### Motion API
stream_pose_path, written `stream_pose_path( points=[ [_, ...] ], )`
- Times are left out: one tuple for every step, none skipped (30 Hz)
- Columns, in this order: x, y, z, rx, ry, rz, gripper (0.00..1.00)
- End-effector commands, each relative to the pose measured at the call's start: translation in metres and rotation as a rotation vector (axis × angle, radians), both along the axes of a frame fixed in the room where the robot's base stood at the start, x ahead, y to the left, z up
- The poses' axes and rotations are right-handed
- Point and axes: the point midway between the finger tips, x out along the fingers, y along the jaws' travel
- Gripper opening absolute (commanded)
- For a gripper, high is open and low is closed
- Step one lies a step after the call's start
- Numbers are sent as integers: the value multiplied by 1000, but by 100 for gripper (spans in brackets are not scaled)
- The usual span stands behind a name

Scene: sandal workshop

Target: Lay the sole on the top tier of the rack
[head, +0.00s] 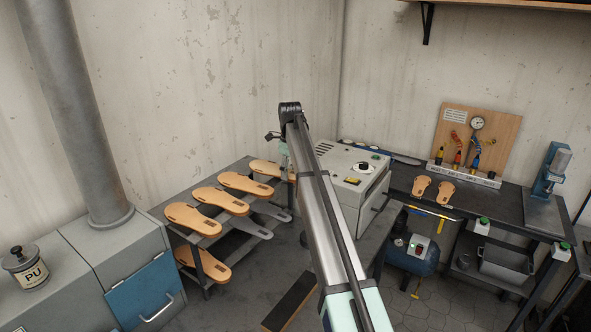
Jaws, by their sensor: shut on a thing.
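My gripper (285,160) is at the far end of my arm, over the back right end of the rack (209,284). It is shut on a tan sole (264,168), which lies flat at or just above the top tier. My arm hides part of the sole and most of the fingers, so I cannot tell whether the sole touches the tier. Three other tan soles, near (193,218), middle (220,200) and far (246,184), lie side by side on the top tier.
Grey soles (248,225) and a tan sole (203,264) are lower on the rack. A grey cabinet with a blue door (146,289) stands left. A grey machine (345,178) is right of my arm. Two small soles (421,187) lie on the dark bench (400,178).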

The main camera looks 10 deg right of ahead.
Motion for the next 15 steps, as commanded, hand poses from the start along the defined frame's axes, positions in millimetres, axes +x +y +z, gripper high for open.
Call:
stream_pose_path(
  points=[
    [5,4,-5,0,0,1,29],
    [6,6,-7,0,0,2,29],
    [10,9,-6,0,0,2,29],
    [13,11,-6,0,0,2,29],
    [15,13,-7,0,0,2,29],
    [18,16,-7,0,0,2,29],
    [20,18,-7,0,0,1,29],
    [23,20,-8,0,0,1,29],
    [26,23,-8,0,0,1,29],
    [28,25,-9,0,0,1,29],
    [30,27,-9,0,0,1,29],
    [32,30,-9,0,0,1,29],
    [34,32,-10,0,0,1,29],
    [35,33,-10,0,0,2,29],
    [37,35,-10,0,0,2,29]
  ],
)
